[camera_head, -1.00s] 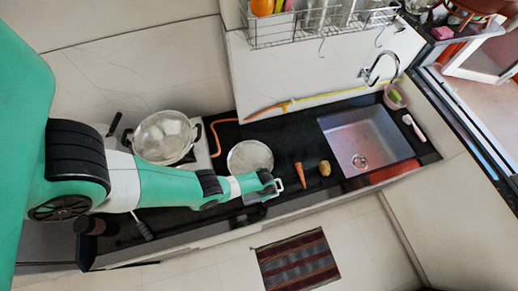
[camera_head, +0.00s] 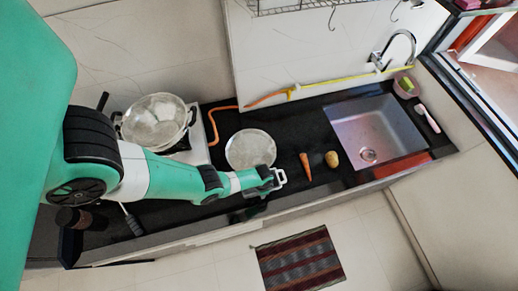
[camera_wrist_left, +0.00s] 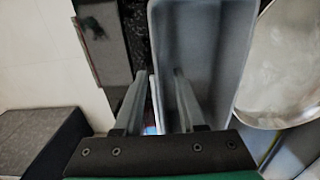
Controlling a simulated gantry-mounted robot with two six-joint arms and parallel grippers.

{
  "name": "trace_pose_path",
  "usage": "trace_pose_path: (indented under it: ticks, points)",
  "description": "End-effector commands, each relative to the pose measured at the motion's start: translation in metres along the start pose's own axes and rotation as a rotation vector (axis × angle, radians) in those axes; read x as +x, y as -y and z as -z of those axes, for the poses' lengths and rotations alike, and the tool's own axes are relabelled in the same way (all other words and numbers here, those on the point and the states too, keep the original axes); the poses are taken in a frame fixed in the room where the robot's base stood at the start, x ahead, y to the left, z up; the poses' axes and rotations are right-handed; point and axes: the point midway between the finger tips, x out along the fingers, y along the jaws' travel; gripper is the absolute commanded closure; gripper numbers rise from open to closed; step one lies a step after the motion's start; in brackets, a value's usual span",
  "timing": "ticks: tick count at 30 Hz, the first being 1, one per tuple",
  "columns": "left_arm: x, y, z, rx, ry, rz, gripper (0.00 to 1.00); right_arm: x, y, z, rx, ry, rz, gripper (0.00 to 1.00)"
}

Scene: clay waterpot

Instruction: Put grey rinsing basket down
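A grey rinsing basket (camera_wrist_left: 217,50), box-shaped, shows in the left wrist view beyond and between my fingers. One of its side walls lies in the gap of my left gripper (camera_wrist_left: 158,78), with one finger outside the wall and the other over the inside. The fingers stand apart, with a visible gap around the wall. In the head view my left gripper (camera_head: 278,180) is low over the counter, right of the round plate; my forearm hides most or all of the basket there. My right gripper is not in view.
The round metal plate (camera_head: 250,148) lies close beside. A carrot (camera_head: 305,166) and a potato (camera_head: 331,158) lie to its right, before the sink (camera_head: 405,155). A metal pan (camera_head: 155,122) stands on the stove at left. The counter's front edge is near.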

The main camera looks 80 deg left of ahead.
Motion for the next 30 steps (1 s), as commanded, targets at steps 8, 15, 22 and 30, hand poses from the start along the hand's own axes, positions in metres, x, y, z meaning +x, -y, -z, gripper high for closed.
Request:
trace_pose_path:
  ticks: [8,15,22,30]
  points:
    - [0.002,0.0001,0.0003,0.0,-0.001,0.0,0.65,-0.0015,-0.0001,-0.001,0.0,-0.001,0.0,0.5]
    - [0.0021,0.0,0.0003,0.0,-0.001,0.0,1.0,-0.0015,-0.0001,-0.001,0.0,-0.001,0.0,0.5]
    - [0.0021,0.0,0.0003,0.0,-0.001,0.0,1.0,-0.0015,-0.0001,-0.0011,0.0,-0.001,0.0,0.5]
    - [0.0022,0.0,0.0002,0.0,-0.001,0.0,1.0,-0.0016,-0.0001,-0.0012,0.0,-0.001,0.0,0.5]
